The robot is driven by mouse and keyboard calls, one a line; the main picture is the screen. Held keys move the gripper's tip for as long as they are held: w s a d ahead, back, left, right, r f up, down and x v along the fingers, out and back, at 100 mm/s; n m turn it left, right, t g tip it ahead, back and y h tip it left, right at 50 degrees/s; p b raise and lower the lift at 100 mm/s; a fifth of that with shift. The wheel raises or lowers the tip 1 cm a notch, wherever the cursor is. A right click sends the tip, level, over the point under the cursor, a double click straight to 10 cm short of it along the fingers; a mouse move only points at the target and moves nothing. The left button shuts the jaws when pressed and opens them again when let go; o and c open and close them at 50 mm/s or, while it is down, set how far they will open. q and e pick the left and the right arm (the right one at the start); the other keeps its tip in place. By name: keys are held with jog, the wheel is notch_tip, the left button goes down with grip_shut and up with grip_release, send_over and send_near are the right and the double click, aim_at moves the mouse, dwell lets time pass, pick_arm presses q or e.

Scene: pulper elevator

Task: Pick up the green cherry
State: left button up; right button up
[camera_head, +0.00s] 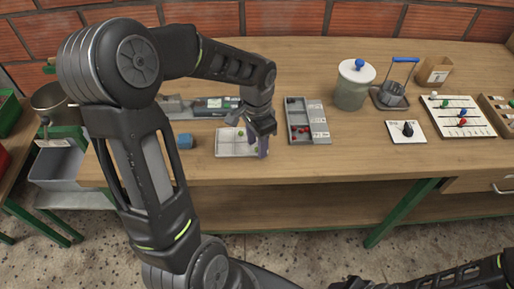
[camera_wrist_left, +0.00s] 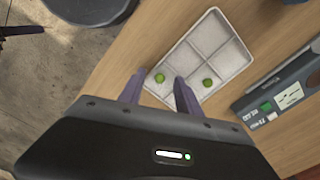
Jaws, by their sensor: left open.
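A white compartment tray (camera_head: 226,149) lies on the wooden workbench, and it also shows in the left wrist view (camera_wrist_left: 195,42). Two green cherries are in it in the left wrist view: one (camera_wrist_left: 160,78) appears between my fingertips, the other (camera_wrist_left: 208,82) lies just right of the right finger. One green cherry (camera_head: 241,133) shows beside my gripper in the head view. My left gripper (camera_head: 258,146) is open, pointing down over the tray's right part; its purple fingers show in the left wrist view (camera_wrist_left: 157,82). I cannot tell whether they touch a cherry.
A grey sorting box (camera_head: 307,137) with dark and red pieces stands right of the tray. A blue object (camera_head: 185,141) lies to its left. A lidded jar (camera_head: 354,88), a blue-handled device (camera_head: 391,93) and a pegged board (camera_head: 457,117) stand farther right. The bench front is mostly clear.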

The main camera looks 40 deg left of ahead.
pick_arm(q)
jog(key=shift+s+f, duration=0.1)
jog(key=shift+f, duration=0.15)
grip_shut()
dwell(0.5)
